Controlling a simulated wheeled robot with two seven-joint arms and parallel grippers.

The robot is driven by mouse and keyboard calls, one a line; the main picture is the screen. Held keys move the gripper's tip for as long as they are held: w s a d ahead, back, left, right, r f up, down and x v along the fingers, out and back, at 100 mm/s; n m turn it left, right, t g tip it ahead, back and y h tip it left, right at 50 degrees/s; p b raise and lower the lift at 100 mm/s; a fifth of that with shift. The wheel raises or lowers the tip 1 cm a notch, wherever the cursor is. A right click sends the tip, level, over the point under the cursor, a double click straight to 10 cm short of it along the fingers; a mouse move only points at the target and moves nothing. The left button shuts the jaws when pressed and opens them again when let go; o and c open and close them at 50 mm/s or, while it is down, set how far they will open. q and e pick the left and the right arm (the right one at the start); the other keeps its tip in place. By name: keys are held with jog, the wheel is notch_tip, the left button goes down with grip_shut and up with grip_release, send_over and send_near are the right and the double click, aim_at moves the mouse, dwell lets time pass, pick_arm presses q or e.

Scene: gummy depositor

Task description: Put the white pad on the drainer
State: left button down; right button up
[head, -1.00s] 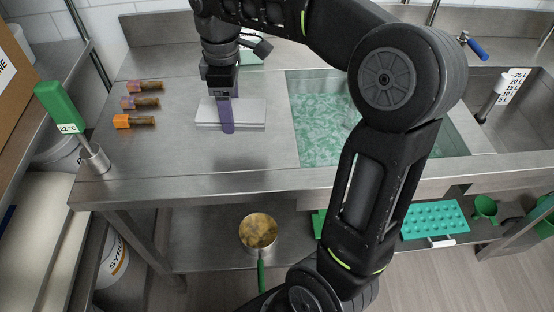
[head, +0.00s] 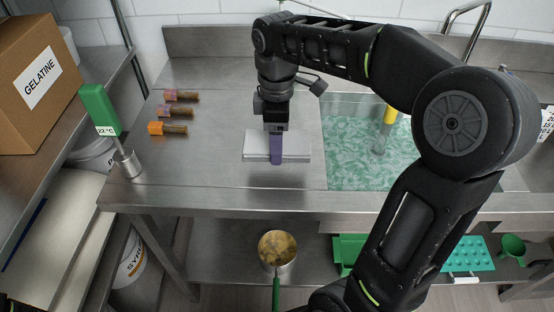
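The white pad (head: 297,145) is a flat slab over the steel worktop (head: 215,175), left of the sink. My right gripper (head: 276,150) points down onto it, with a purple finger across its middle and past its front edge. The gripper looks shut on the pad; the far finger is hidden. Whether the pad touches the steel or hangs just above it I cannot tell. I cannot make out a separate drainer; my arm covers the back of the worktop. My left gripper is not in view.
A sink (head: 350,165) with greenish liquid lies right of the pad, with a yellow-handled tool (head: 388,118) in it. Three small bottles (head: 168,129) lie at the left. A pot (head: 278,250) sits on the lower shelf.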

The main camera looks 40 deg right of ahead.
aim_at(277, 168)
jog(key=shift+f, duration=1.15)
jog(key=shift+f, duration=1.9)
jog(key=shift+f, duration=0.15)
jog(key=o, duration=1.3)
